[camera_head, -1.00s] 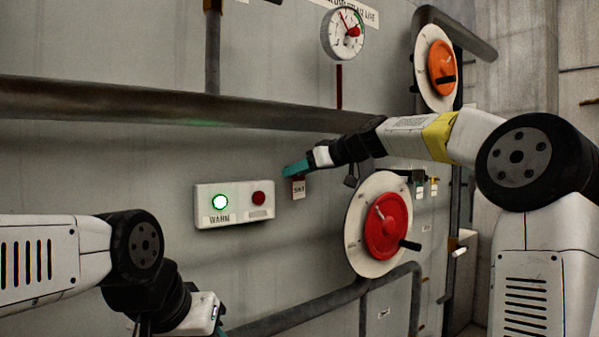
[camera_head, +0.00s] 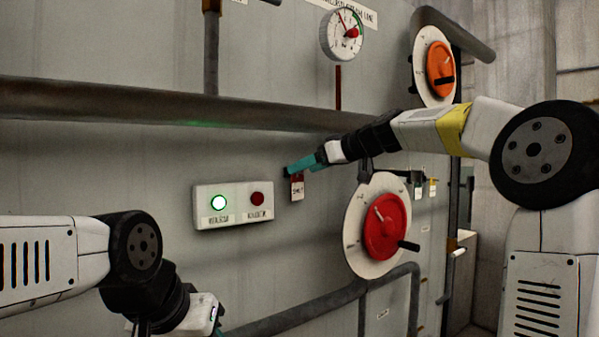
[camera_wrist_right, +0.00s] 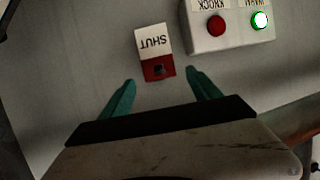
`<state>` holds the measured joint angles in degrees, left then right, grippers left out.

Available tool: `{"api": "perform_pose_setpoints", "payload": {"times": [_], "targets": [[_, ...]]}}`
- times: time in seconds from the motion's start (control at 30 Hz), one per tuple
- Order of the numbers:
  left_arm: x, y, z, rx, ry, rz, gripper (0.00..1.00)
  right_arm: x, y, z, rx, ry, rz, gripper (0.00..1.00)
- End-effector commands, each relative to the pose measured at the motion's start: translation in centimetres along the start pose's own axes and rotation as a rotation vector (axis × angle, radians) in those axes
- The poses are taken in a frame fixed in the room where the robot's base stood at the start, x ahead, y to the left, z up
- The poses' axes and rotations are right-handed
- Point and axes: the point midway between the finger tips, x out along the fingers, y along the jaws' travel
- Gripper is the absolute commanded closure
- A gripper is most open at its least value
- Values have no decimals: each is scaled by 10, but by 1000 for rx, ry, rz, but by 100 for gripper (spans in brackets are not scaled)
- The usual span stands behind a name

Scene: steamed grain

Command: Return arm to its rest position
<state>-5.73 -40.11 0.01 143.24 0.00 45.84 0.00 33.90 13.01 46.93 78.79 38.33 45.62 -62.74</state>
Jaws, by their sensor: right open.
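My right gripper (camera_head: 303,165) reaches in from the right, in front of the grey wall panel. In the right wrist view its two teal fingers (camera_wrist_right: 160,88) are spread with nothing between them.
A white box (camera_head: 234,221) has a lit green lamp (camera_head: 219,203) and a dark red lamp (camera_head: 257,199). A red valve wheel (camera_head: 386,240) stands below my right forearm, an orange one (camera_head: 440,69) above. A horizontal pipe (camera_head: 150,110) and a gauge (camera_head: 342,34) are on the panel.

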Motion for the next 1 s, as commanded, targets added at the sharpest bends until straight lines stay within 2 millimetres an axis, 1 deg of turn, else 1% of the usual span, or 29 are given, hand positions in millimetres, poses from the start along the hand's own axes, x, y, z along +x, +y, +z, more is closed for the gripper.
{"api": "perform_pose_setpoints", "payload": {"times": [0.03,0.2,0.37,0.47,0.57,0.63,0.67,0.7,0.77,0.8,0.87,0.9,0.97,1.0], "targets": [[0,0,0,0,0,0,64,-10,1,0,0,0,6,28],[0,0,0,0,0,0,64,-32,0,0,-1,0,3,28],[0,0,0,0,0,0,64,-39,-1,0,1,-1,-1,28],[0,0,0,0,0,0,64,-35,-12,10,9,-39,3,28],[0,0,0,0,0,0,64,-28,-40,40,46,-150,28,28],[0,0,0,0,0,0,64,-32,-66,74,92,-257,72,28],[0,0,0,0,0,0,64,-37,-77,91,116,-304,100,28],[0,0,0,0,0,0,64,-47,-90,114,152,-361,140,28],[0,0,0,0,0,0,64,-67,-108,148,208,-433,208,28],[0,0,0,0,0,0,64,-83,-119,170,247,-470,254,28],[0,0,0,0,0,0,64,-108,-134,203,310,-512,321,28],[0,0,0,0,0,0,64,-125,-144,224,353,-531,361,28],[0,0,0,0,0,0,64,-148,-156,256,416,-549,413,28],[0,0,0,0,0,0,64,-161,-164,275,454,-556,440,28]]}}
